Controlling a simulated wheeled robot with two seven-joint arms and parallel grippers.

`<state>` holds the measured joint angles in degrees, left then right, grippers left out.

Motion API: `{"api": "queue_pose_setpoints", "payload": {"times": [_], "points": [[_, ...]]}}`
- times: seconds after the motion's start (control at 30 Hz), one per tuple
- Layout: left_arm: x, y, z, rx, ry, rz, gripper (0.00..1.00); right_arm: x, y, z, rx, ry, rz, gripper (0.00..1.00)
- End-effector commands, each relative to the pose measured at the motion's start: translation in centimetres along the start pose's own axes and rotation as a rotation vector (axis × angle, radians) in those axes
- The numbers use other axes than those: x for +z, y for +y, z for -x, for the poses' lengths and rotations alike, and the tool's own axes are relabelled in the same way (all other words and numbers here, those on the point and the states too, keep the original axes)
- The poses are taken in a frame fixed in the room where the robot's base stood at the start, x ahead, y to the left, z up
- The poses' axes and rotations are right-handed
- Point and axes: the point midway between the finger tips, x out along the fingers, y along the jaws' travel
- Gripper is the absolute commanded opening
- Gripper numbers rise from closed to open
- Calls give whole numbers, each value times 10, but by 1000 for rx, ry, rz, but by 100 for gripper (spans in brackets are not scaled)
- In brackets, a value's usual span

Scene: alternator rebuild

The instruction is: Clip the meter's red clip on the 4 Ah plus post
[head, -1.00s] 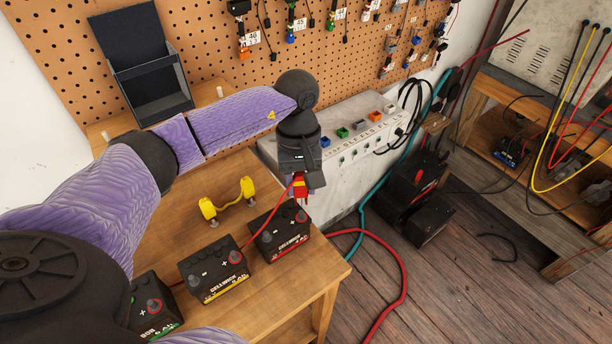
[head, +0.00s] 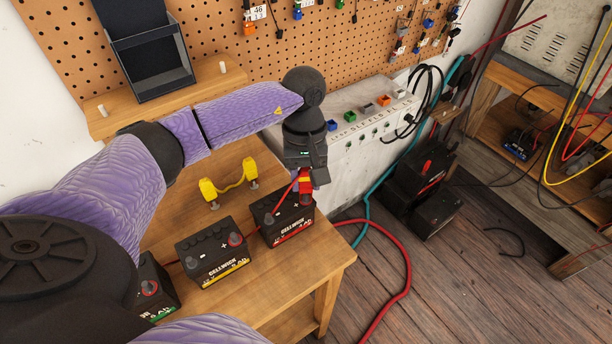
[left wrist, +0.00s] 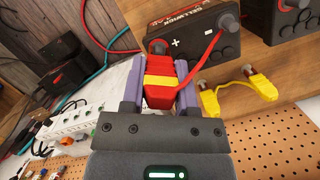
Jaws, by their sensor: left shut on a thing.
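My left gripper (head: 305,186) is shut on the red clip (left wrist: 160,82), which has a yellow band. In the head view the clip is at the rear right corner of the red-striped battery (head: 287,220). In the left wrist view the clip's tip is at a grey post with a red base (left wrist: 157,47), beside a plus mark; I cannot tell whether it grips the post. The battery's rating is too small to read surely. A red lead (left wrist: 205,62) runs from the clip across the battery. My right gripper is out of view.
A yellow-striped battery (head: 212,252) and a green-striped one (head: 154,288) stand in a row to the left. A yellow two-ended connector (head: 229,181) stands behind them. A white panel with sockets (head: 360,135) is behind right. The bench's right edge is close.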

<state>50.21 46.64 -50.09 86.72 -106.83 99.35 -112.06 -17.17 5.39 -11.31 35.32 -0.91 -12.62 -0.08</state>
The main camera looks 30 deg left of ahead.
Motion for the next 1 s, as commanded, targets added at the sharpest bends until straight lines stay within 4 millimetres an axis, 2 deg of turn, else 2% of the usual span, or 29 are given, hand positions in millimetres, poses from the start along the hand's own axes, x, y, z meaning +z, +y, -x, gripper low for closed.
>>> {"api": "queue_pose_setpoints", "payload": {"times": [0.17,0.2,0.37,0.67,1.0], "points": [[0,0,1,0,0,0,10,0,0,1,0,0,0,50],[0,0,1,0,0,0,46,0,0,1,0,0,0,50],[0,0,1,0,0,0,79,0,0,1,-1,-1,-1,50],[1,0,7,0,1,0,79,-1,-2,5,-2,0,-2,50],[15,0,76,1,3,-1,79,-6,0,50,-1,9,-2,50]]}}
